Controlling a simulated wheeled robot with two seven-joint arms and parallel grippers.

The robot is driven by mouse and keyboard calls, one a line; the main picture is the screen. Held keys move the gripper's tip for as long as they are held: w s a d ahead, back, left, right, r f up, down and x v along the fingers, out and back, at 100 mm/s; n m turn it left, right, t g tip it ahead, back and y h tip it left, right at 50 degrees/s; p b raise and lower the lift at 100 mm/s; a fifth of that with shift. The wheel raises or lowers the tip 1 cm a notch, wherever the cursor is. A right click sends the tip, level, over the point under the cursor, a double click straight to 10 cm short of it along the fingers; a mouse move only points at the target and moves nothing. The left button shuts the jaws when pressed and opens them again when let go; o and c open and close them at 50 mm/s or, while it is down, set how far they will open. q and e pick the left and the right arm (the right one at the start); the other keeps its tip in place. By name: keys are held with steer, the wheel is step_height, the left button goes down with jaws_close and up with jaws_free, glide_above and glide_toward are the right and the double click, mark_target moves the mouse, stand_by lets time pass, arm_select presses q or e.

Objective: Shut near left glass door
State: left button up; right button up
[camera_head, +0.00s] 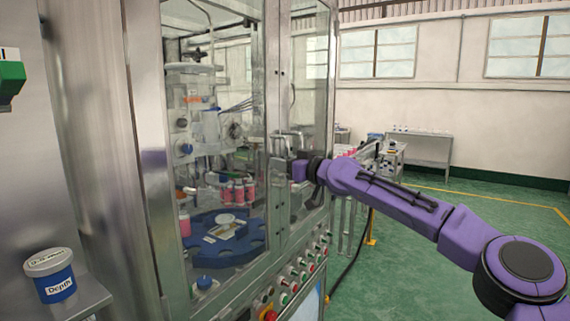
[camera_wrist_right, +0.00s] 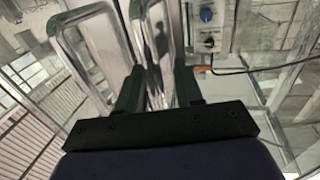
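The near left glass door (camera_head: 225,110) is a tall clear pane in a metal frame on the front of the machine. From this angle I cannot tell whether a gap is left at its edge. A second glass door (camera_head: 308,80) stands to its right. My right gripper (camera_head: 285,168) is at the metal door handles, where the two doors come together. In the right wrist view two handle loops (camera_wrist_right: 88,48) show close side by side. The fingers (camera_wrist_right: 157,90) are apart, with handle metal showing between them; contact is unclear. My left gripper is out of view.
Behind the glass is a blue round turntable (camera_head: 225,252) with pink containers (camera_head: 238,192) near it. A control panel with buttons (camera_head: 300,276) lies below the doors. A blue-and-white tub (camera_head: 55,277) stands at the lower left. Green floor (camera_head: 500,220) is open to the right.

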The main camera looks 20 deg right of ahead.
steer(key=b+v, duration=0.4)
steer(key=v, duration=0.6)
steer(key=shift+s, duration=0.15)
steer(key=shift+d, duration=0.1)
